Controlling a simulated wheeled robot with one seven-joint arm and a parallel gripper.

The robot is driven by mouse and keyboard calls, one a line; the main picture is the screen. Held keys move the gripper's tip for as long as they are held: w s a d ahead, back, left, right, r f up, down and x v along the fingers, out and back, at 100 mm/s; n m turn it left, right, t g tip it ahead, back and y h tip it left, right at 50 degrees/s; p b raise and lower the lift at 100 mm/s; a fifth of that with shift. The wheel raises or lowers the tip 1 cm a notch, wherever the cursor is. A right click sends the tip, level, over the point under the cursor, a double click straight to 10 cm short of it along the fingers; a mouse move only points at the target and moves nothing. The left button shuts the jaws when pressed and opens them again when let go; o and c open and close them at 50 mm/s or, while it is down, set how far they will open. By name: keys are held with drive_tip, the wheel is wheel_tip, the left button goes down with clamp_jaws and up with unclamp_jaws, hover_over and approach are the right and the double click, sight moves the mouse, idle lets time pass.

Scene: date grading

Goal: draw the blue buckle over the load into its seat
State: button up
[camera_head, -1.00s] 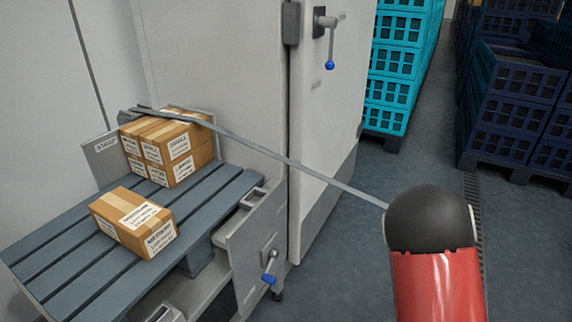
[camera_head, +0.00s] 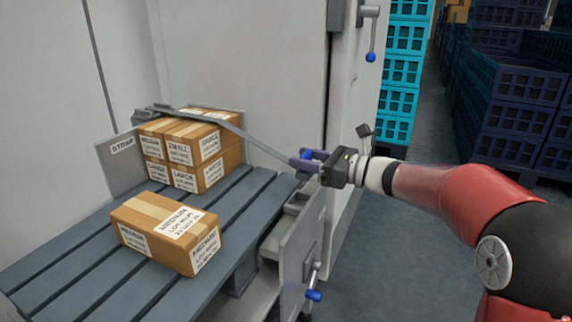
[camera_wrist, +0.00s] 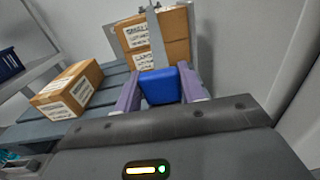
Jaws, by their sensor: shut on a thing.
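The blue buckle (camera_wrist: 160,86) is between my gripper's purple fingers in the wrist view, at the end of a grey strap (camera_wrist: 156,38). In the head view my gripper (camera_head: 304,160) is shut on the buckle (camera_head: 308,154), out to the right of the load. The strap (camera_head: 258,144) runs from the back left over the top of the stacked cartons (camera_head: 190,150) and slopes down to my gripper. I cannot make out the buckle's seat for certain.
A single MEDIUM carton (camera_head: 168,232) lies at the front of the pallet. A grey housing (camera_head: 292,245) with a blue-knobbed lever (camera_head: 313,296) stands at the pallet's right edge. A white cabinet (camera_head: 260,80) rises behind. Teal crates (camera_head: 400,70) and dark blue crates (camera_head: 515,90) stand farther right.

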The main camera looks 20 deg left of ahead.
sight(310, 178)
drive_tip(key=shift+s+a+r+n+g, duration=0.3)
drive_tip(key=shift+s+a+g, duration=0.15)
drive_tip(key=shift+a+g, duration=0.1)
drive_tip(key=shift+f+b, duration=0.6)
drive_tip(key=shift+f, duration=1.9)
wheel_tip(310, 178, down, 3)
drive_tip(key=b, duration=0.4)
drive_tip(key=shift+f+t+b, duration=0.15)
drive_tip(key=shift+t+b, duration=0.1)
drive_tip(key=shift+b, duration=0.15)
drive_tip(key=shift+f, duration=0.15)
drive_tip(key=shift+f+b, duration=0.15)
drive_tip(key=shift+b, duration=0.8)
drive_tip(key=o, duration=1.1)
drive_tip(key=shift+d, duration=0.1)
